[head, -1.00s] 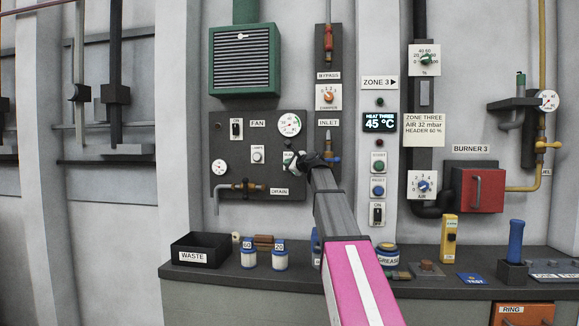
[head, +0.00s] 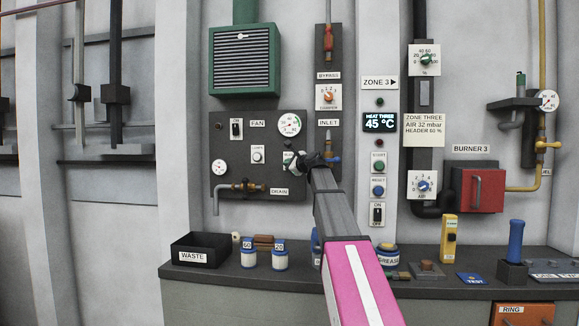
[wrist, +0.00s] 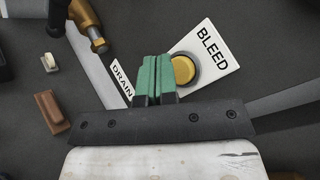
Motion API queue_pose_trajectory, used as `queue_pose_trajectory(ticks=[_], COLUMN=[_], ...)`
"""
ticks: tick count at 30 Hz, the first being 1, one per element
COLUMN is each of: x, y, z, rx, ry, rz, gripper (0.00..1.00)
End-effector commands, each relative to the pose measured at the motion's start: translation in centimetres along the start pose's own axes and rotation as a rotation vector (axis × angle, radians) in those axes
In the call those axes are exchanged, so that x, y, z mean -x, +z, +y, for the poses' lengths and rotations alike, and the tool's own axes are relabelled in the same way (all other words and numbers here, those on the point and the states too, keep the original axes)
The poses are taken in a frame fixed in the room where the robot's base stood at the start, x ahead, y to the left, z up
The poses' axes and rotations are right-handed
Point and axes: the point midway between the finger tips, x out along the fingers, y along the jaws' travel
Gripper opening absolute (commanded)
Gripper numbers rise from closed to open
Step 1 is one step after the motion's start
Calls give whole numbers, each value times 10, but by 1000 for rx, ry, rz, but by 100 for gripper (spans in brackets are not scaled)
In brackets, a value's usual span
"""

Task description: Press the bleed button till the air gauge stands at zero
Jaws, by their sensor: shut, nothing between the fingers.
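The yellow bleed button (wrist: 183,70) sits in a grey ring on a white plate marked BLEED (wrist: 211,48) in the wrist view. My gripper (wrist: 153,78) is shut and empty, its green fingertips at the button's left side, overlapping its edge in the picture. I cannot tell whether they touch it. In the head view my gripper (head: 293,164) is at the lower right of the dark fan panel (head: 235,197) and hides the button. Two round gauges are on this panel, a larger one (head: 289,124) and a smaller one (head: 220,167). Which is the air gauge, and their exact readings, I cannot tell.
The inlet valve (head: 331,159) is close to the right of my gripper. A waste tray (head: 201,250) and several jars stand on the bench below. Another gauge (head: 547,101) is at the far right.

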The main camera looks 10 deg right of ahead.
Motion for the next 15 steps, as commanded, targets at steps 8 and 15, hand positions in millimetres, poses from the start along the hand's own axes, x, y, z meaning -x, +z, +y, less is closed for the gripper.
queue_pose_trajectory(ticks=[8,15], x=[-2,-6], y=[-1,-4], z=[-1,-5], rx=[0,0], ry=[0,0], rz=[0,0], gripper=[0,0])
